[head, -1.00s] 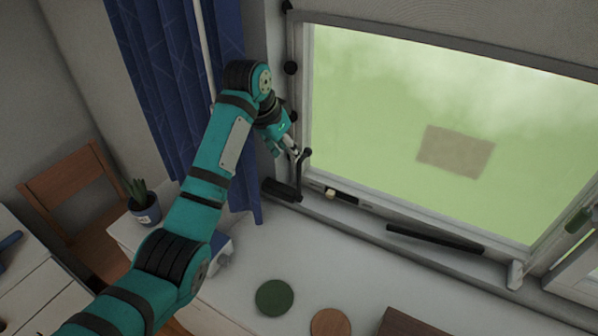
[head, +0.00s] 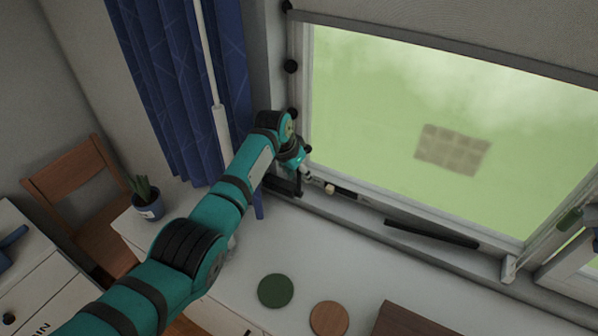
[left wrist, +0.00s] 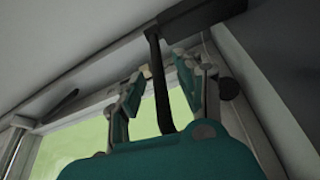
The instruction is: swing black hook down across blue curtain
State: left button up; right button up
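The black hook (left wrist: 159,82) is a thin black bar joined to a dark block (head: 283,186) at the window's lower left corner. In the head view my left gripper (head: 304,172) is at that corner and covers most of the bar. In the left wrist view the gripper (left wrist: 158,68) is open, with one finger on each side of the bar. I cannot tell whether either finger touches it. The blue curtain (head: 180,90) hangs left of the window, partly behind my left arm. My right gripper is not in view.
A white counter (head: 240,262) lies below the window, with a green disc (head: 275,291) and a brown disc (head: 329,318). A potted plant (head: 147,199) stands near its left end. A black bar (head: 432,233) lies along the sill. A wooden chair (head: 75,180) is at left.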

pick_arm(q)
grip_shut()
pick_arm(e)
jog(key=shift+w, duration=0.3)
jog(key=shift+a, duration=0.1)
pick_arm(q)
jog(key=shift+s+a, duration=0.1)
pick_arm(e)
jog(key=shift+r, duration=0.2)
